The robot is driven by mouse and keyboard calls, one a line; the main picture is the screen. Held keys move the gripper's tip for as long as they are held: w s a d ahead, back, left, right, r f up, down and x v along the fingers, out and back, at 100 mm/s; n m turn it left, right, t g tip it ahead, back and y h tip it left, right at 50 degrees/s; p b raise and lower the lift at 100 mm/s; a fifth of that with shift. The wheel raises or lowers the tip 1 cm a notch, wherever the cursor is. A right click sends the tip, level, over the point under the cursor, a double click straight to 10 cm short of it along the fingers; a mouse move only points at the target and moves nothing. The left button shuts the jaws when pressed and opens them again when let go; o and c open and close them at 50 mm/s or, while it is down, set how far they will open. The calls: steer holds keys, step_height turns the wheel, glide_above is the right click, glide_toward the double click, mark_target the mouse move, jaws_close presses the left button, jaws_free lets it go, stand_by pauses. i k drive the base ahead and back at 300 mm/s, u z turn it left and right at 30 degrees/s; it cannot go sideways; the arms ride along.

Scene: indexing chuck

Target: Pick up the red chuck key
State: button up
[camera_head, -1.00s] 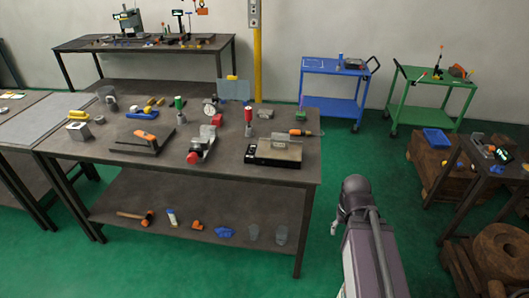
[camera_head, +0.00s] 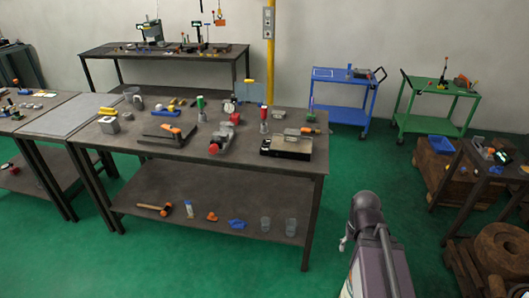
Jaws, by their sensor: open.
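I cannot pick out the red chuck key with certainty at this distance. On the middle workbench (camera_head: 180,160), a red-handled upright tool (camera_head: 263,113) stands behind a black-and-tan box. A small red part (camera_head: 235,118) lies left of it, beside a grey and red device (camera_head: 221,138). Either may be the key or something else. My arm rises at the lower right, in front of the bench and apart from it. My gripper's fingers do not show.
The black-and-tan box (camera_head: 287,146) and a dark plate with an orange handle (camera_head: 166,134) crowd the bench top. A blue cart (camera_head: 338,113) and a green cart (camera_head: 437,125) stand behind right. A wooden crate (camera_head: 432,168) is at the right. Green floor is open between.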

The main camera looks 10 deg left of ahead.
mark_target(263, 109)
steer(key=k, duration=0.8)
steer(key=u, duration=0.25)
steer(key=i, duration=0.6)
steer(key=u, duration=0.45)
steer(key=i, duration=1.4)
steer(key=z, duration=0.25)
